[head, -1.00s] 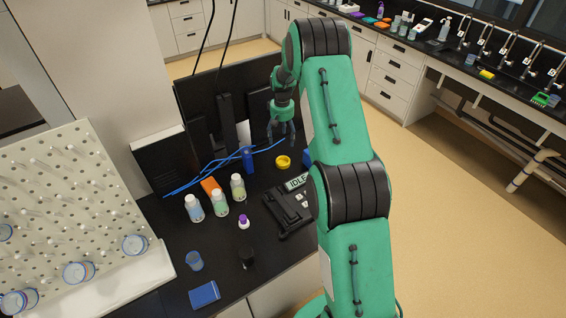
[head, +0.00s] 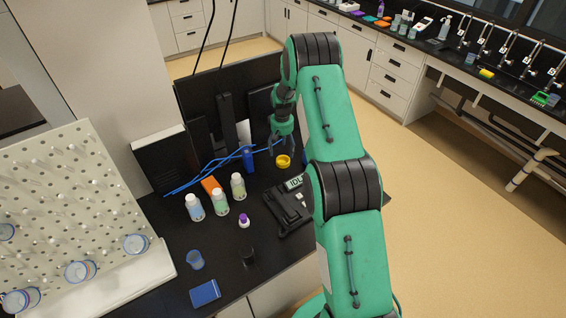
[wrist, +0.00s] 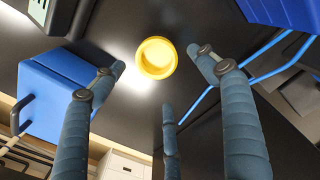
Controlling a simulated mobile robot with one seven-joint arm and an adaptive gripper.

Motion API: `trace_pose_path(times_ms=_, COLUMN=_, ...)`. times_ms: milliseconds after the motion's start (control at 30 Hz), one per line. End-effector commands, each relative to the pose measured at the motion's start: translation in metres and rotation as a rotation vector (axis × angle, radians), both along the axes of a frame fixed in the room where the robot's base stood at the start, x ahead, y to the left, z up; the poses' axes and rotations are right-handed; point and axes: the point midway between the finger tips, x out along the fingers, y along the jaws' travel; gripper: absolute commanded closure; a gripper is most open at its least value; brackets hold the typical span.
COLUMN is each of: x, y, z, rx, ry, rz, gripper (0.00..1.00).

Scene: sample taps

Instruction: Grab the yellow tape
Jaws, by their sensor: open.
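The yellow tape (head: 283,161) is a small round roll lying flat on the black bench, in front of the dark monitor. In the wrist view the yellow tape (wrist: 156,58) lies beyond the fingertips, between them in the picture. My gripper (head: 283,148) hangs just above and behind the tape in the head view. In the wrist view my gripper (wrist: 158,72) has its blue-grey fingers spread wide with nothing between them. No finger appears to touch the tape.
A black balance (head: 290,207) stands in front of the tape. White-capped bottles (head: 220,203) stand to the left. A blue box (wrist: 55,92) is near the fingers in the wrist view.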

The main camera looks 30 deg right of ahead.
Motion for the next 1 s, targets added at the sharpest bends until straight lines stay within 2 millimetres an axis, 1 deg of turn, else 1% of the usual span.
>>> trace_pose_path(times_ms=133, x=0.0, y=0.0, z=-0.007, rx=0.0, ry=0.001, rz=0.0, gripper=0.26)
trace_pose_path(times_ms=467, x=0.0, y=0.0, z=-0.008, rx=0.0, ry=0.0, rz=0.0, gripper=0.26)
trace_pose_path(times_ms=633, x=-0.001, y=0.0, z=-0.013, rx=0.0, ry=0.001, rz=0.0, gripper=0.26)
trace_pose_path(times_ms=767, x=-0.002, y=0.0, z=-0.024, rx=0.0, ry=0.001, rz=0.0, gripper=0.26)
trace_pose_path(times_ms=1000, x=-0.004, y=0.0, z=-0.048, rx=0.0, ry=0.001, rz=0.0, gripper=0.26)
